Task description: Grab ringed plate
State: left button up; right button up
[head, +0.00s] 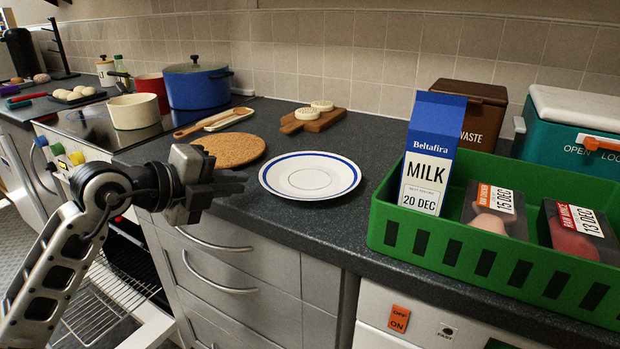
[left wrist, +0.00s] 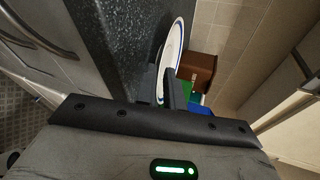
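The ringed plate (head: 310,176) is white with blue rings and lies flat on the dark counter, near its front edge. My left gripper (head: 240,181) is just left of the plate, low at the counter's front edge, with its fingers pointing at the rim. My right gripper is in neither view.
A green crate (head: 450,255) with a milk carton (head: 428,150) and meat packs stands right of the plate. A cork mat (head: 232,149) lies behind the gripper. A board (head: 313,121) with two round pieces is behind the plate. Pots stand on the hob at left; the oven door (head: 110,300) is open below.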

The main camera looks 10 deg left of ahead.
aim_at(261, 182)
pick_arm(q)
jog(key=x, duration=0.5)
jog(key=shift+d, duration=0.3)
grip_shut()
jog(key=shift+r, duration=0.1)
